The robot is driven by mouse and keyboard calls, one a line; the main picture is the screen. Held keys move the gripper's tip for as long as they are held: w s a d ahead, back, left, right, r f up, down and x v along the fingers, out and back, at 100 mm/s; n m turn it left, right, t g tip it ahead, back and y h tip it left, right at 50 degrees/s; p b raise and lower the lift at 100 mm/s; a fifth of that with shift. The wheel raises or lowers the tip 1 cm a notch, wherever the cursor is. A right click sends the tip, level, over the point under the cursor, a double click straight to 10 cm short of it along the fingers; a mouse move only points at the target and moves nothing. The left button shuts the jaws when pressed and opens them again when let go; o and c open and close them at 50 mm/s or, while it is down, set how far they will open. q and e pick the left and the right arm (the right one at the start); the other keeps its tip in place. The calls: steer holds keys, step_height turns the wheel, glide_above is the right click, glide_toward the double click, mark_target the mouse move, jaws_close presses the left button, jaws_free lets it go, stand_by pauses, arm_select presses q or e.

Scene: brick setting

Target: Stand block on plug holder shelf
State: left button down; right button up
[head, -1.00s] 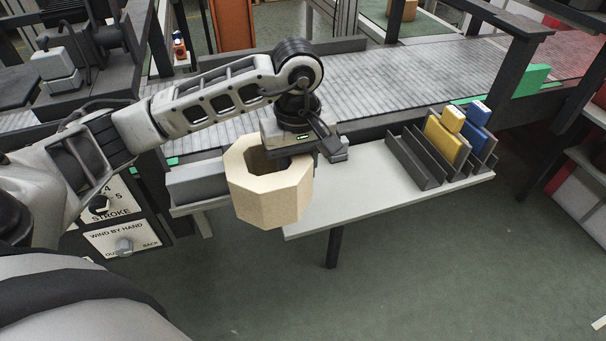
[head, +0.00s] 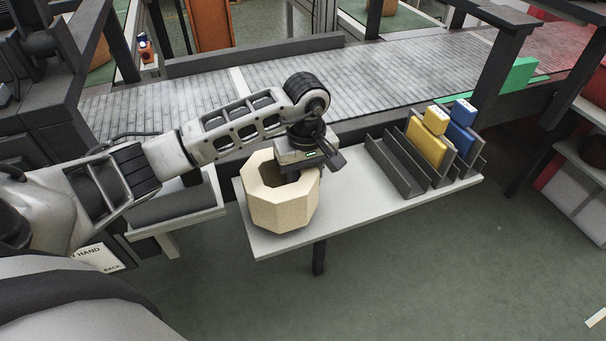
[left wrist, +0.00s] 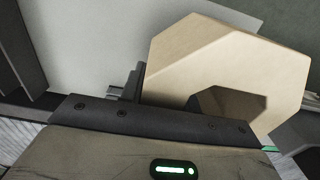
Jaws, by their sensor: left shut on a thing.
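The block is a pale wooden octagonal ring (head: 280,208) with a hole through its middle. In the head view it is upright, hole facing up, over the left end of the light grey shelf (head: 350,212). My left gripper (head: 290,172) is shut on the block's wall at its far right side. In the left wrist view the block (left wrist: 215,55) fills the upper right, with the shelf behind it. I cannot tell whether the block's underside touches the shelf. My right gripper is not in view.
Dark slotted racks (head: 395,165) stand on the shelf's right part, holding a yellow plug (head: 426,142) and a blue plug (head: 460,137). A conveyor (head: 400,75) runs behind. A grey ledge (head: 178,204) lies left of the shelf. The shelf between block and racks is clear.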

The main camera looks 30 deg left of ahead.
arm_select(q)
steer(key=shift+w+d+f, duration=0.1)
steer(key=shift+f, duration=0.85)
steer(key=shift+s+f+b, duration=0.2)
steer(key=shift+b, duration=0.2)
steer(key=shift+f, duration=0.1)
steer(key=c, duration=1.5)
jaws_free()
steer(key=shift+f, duration=0.2)
steer(key=o, duration=0.5)
steer(key=shift+c, duration=0.2)
